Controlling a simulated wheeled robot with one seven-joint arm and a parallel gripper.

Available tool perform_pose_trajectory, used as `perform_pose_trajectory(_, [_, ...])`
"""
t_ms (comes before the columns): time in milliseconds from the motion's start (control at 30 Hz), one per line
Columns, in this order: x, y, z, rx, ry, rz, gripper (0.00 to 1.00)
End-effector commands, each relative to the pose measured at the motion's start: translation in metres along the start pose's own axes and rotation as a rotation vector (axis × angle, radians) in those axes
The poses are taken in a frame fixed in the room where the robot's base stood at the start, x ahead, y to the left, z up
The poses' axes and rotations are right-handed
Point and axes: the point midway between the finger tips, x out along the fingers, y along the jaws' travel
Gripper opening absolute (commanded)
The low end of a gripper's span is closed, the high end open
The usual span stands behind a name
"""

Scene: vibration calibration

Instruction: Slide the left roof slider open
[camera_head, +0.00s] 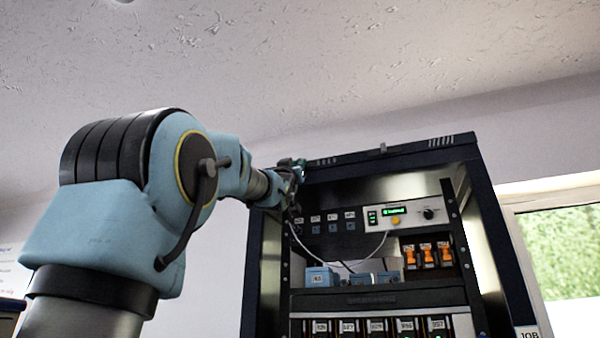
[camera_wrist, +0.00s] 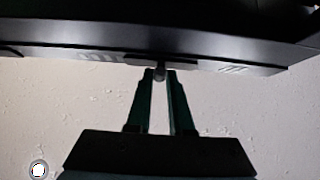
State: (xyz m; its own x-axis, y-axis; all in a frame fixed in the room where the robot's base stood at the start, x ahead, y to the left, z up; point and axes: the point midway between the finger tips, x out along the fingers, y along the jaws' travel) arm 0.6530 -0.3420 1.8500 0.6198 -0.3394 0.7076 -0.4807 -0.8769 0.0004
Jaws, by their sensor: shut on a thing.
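A dark cabinet (camera_head: 487,210) stands with its open front towards me, and its roof edge (camera_head: 350,155) runs along the top. In the wrist view, the left roof slider's small round knob (camera_wrist: 159,75) sticks out from a dark strip (camera_wrist: 165,62) on the roof. My gripper (camera_wrist: 160,76) is shut on this knob, with a fingertip on each side of it. In the head view my gripper (camera_head: 291,170) is at the roof's left front corner and hides the knob there. Another small knob (camera_head: 383,149) stands farther right on the roof edge.
Slotted vents (camera_head: 441,141) lie at the roof's right part. Inside the cabinet are a control panel (camera_head: 398,214) with a green display, orange switches (camera_head: 428,255), blue boxes (camera_head: 320,277) and loose cables. A window (camera_head: 560,240) is at the right. The space above the roof is clear.

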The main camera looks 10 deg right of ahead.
Motion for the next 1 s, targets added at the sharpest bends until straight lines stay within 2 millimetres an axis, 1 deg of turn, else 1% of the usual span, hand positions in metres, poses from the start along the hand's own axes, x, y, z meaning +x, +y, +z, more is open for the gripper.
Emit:
perform_pose_trajectory(333, [0.0, -0.003, -0.001, 0.003, 0.0, -0.004, 0.0])
perform_pose_trajectory(367, [0.0, -0.003, -0.001, 0.003, 0.0, -0.004, 0.22])
perform_pose_trajectory(600, [0.0, -0.002, 0.0, 0.002, 0.0, -0.003, 0.49])
perform_pose_trajectory(867, [-0.001, -0.001, 0.0, 0.001, -0.001, -0.002, 0.5])
perform_pose_trajectory(1000, [-0.011, -0.001, 0.002, 0.001, -0.001, -0.001, 0.5])
